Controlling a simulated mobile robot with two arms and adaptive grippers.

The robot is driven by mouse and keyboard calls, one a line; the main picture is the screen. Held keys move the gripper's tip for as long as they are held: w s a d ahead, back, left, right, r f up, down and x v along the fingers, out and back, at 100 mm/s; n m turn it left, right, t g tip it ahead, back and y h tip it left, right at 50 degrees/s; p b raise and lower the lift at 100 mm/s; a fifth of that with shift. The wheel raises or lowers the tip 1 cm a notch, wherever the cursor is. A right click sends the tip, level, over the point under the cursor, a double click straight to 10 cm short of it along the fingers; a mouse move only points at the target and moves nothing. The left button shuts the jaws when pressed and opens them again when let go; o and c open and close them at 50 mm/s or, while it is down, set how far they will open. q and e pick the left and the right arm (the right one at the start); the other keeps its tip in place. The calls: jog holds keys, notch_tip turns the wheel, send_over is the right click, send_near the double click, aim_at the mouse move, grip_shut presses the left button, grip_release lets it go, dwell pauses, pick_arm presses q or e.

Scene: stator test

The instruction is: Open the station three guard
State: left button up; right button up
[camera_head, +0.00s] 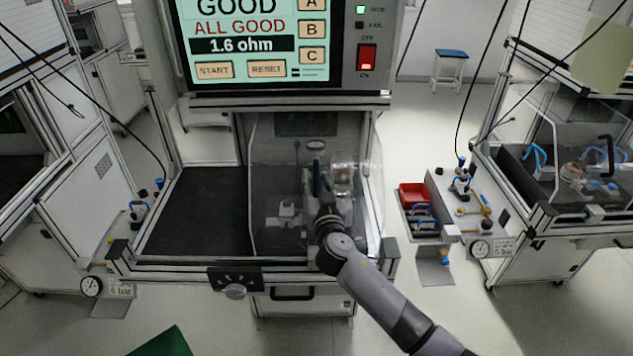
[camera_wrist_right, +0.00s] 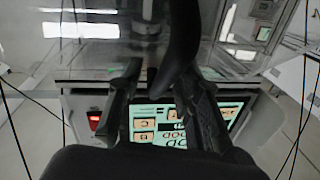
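The middle station's clear guard (camera_head: 278,160) stands over the right half of its dark work bay, below the screen. A dark curved handle (camera_wrist_right: 181,45) on the guard shows in the wrist view. My right gripper (camera_head: 318,180) is at the guard's front. In the wrist view my right gripper (camera_wrist_right: 163,82) has its fingers apart on either side of the handle, with a gap showing on one side. No number marking this station three is legible. My left gripper is out of view.
The screen (camera_head: 260,40) reads ALL GOOD, 1.6 ohm. The left half of the bay (camera_head: 200,210) is bare. A red bin (camera_head: 413,194) stands to the right. Another station with a clear guard (camera_head: 538,150) is at far right. Cables hang on both sides.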

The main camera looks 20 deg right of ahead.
grip_shut()
dwell(0.8)
